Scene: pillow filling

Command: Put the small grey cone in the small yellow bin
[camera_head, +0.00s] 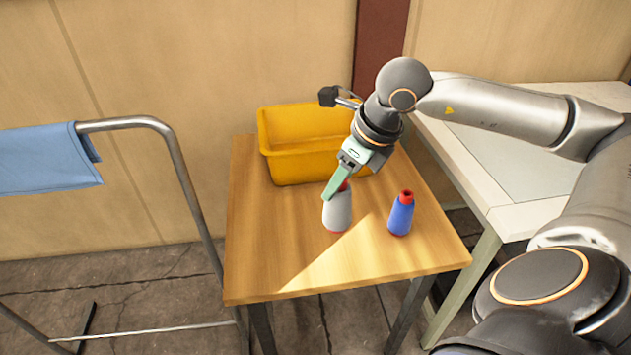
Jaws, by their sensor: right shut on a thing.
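The small grey cone (337,214) is upright on the wooden table, with a red top and a reddish base edge. My right gripper (337,190) points down over its top and is shut on it; the fingers hide part of the top. I cannot tell whether the cone's base touches the table. The small yellow bin (290,166) stands behind the cone at the back of the table, its open top facing up. My right arm hides the bin's right part. My left gripper is not in view.
A blue cone (400,216) with a red top stands just right of the grey cone on the wooden table (270,255). A white table (490,190) is at the right. A metal rail (190,190) with a blue cloth (45,160) is at the left. The table's front left is clear.

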